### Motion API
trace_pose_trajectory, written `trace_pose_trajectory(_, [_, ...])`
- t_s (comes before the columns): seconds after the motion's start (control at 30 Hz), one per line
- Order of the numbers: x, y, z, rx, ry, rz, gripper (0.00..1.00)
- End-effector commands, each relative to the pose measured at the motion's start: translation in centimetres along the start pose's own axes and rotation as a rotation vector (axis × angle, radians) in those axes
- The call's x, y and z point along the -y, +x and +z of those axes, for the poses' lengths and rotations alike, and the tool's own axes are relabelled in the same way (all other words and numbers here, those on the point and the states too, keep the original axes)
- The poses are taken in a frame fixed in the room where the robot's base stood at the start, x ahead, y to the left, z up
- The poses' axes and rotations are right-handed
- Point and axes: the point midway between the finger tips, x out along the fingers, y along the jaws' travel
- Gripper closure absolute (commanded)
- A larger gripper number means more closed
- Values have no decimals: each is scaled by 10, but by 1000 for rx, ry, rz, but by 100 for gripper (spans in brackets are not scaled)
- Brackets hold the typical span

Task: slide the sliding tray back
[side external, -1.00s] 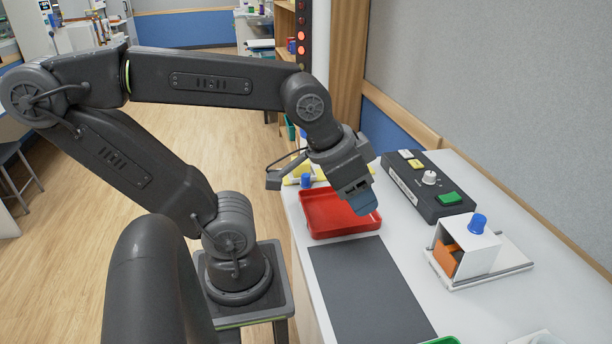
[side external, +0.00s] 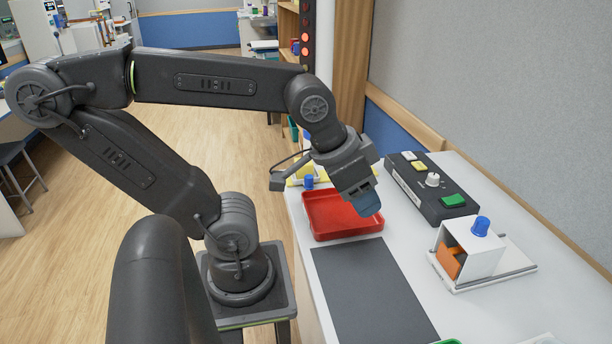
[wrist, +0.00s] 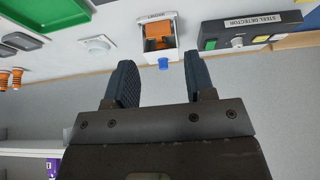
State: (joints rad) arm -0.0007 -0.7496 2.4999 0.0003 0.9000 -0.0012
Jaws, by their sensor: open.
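A white box-shaped unit (side external: 483,250) with a blue knob (side external: 481,226) on top and an orange part (side external: 450,262) in its open front stands on a white base with metal rails (side external: 508,277), at the right of the bench. I take it to be the sliding tray; I cannot tell its exact slide position. The unit also shows in the wrist view (wrist: 174,53), with the orange part (wrist: 158,36) and blue knob (wrist: 163,63). My gripper (side external: 368,204) is tilted down above the red tray (side external: 318,228), left of and apart from the unit. Its blue fingers (wrist: 160,80) are apart and empty.
A dark steel detector box (side external: 425,190) with buttons and a knob lies behind, between my gripper and the wall. A dark grey mat (side external: 370,290) lies in front of the red tray. A green tray (wrist: 40,12) shows in the wrist view. The bench between mat and unit is clear.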

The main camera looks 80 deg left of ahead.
Motion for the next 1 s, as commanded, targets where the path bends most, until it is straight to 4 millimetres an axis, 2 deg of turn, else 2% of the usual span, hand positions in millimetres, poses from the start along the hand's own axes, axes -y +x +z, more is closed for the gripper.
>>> trace_pose_trajectory(0.07, [6,2,-2,6,-35,-17,50])
trace_pose_trajectory(0.17, [26,9,-10,26,-162,-76,50])
trace_pose_trajectory(0.27, [66,20,-18,55,-387,-181,50])
trace_pose_trajectory(0.37, [116,30,-19,78,-660,-307,50])
trace_pose_trajectory(0.5, [185,38,-6,92,-1010,-473,50])
trace_pose_trajectory(0.6, [222,39,8,90,-1205,-566,50])
trace_pose_trajectory(0.73, [252,38,23,83,-1361,-644,50])
trace_pose_trajectory(0.87, [263,40,31,80,-1419,-673,50])
trace_pose_trajectory(1.0, [268,50,37,82,-1423,-675,50])
